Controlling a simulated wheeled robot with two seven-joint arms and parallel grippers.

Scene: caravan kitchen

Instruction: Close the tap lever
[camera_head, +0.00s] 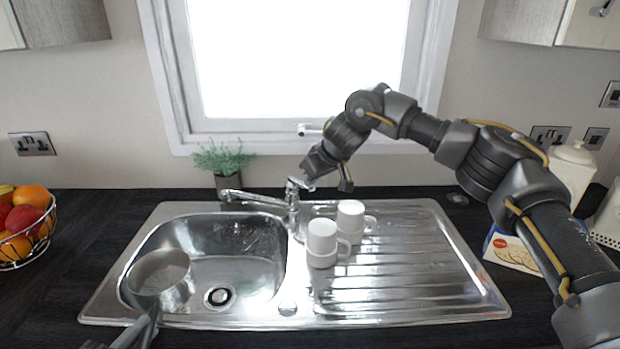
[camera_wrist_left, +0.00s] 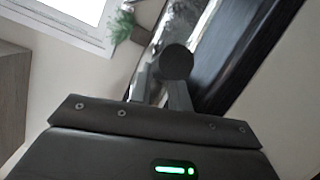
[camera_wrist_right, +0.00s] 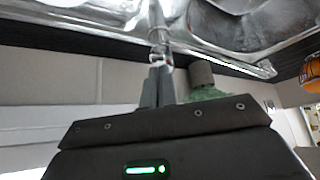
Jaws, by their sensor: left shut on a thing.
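The chrome tap (camera_head: 292,208) stands behind the sink, its spout reaching left over the basin. Its lever (camera_head: 298,183) is on top, close to the tips of my right gripper (camera_head: 309,176). In the right wrist view the right fingers (camera_wrist_right: 158,72) are together, with the chrome tap (camera_wrist_right: 159,40) just beyond them. I cannot tell whether they touch the lever. My left gripper (camera_head: 146,328) is shut on the handle of a metal pan (camera_head: 158,272) at the basin's front left. In the left wrist view the handle's dark round end (camera_wrist_left: 176,62) sits between the fingers.
Two white mugs (camera_head: 322,243) (camera_head: 351,215) stand on the drainer right of the tap. A potted plant (camera_head: 224,165) stands behind the spout. A fruit basket (camera_head: 28,235) is at far left. A white jar (camera_head: 573,170) and box (camera_head: 510,250) are at right.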

